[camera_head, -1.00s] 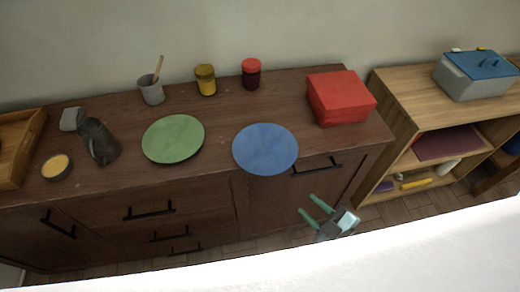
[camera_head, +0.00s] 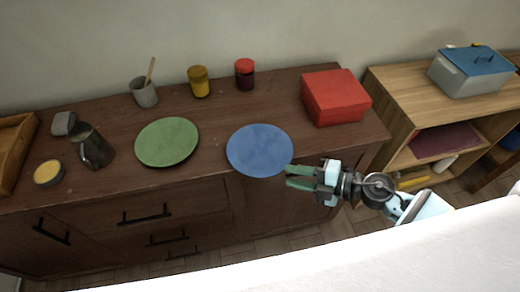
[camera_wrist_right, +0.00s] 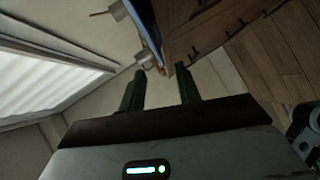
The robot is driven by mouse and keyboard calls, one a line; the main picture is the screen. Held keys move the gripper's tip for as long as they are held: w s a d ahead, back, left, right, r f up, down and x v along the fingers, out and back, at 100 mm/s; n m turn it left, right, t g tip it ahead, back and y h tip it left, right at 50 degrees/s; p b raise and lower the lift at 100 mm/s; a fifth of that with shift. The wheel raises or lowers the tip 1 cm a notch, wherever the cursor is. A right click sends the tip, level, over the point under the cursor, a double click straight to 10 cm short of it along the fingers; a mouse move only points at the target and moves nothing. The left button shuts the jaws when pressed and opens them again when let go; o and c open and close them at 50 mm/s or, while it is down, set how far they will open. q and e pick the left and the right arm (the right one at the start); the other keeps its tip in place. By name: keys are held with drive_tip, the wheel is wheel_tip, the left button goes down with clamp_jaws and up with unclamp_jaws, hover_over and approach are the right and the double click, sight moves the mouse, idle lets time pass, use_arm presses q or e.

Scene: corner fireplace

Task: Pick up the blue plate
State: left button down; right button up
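The blue plate (camera_head: 260,150) lies flat at the front edge of the dark brown cabinet top (camera_head: 220,110). My right gripper (camera_head: 288,176) is at the plate's lower right rim in the head view, with its green fingers pointing left. In the right wrist view the two fingers (camera_wrist_right: 160,85) stand apart with nothing between them. A thin blue edge (camera_wrist_right: 147,22), seemingly the plate, shows beyond the fingertips. I cannot tell whether a finger touches the rim. My left gripper is not in view.
A green plate (camera_head: 167,142) lies left of the blue plate. A red box (camera_head: 335,98) stands to the right. Jars (camera_head: 199,82) and a grey cup (camera_head: 144,94) stand behind. A dark pitcher (camera_head: 92,147) is at the left. Bare wood surrounds the blue plate behind.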

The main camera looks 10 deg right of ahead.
sight(276, 173)
drive_tip(key=shift+x, duration=2.7)
drive_tip(key=shift+w, duration=0.1)
clamp_jaws()
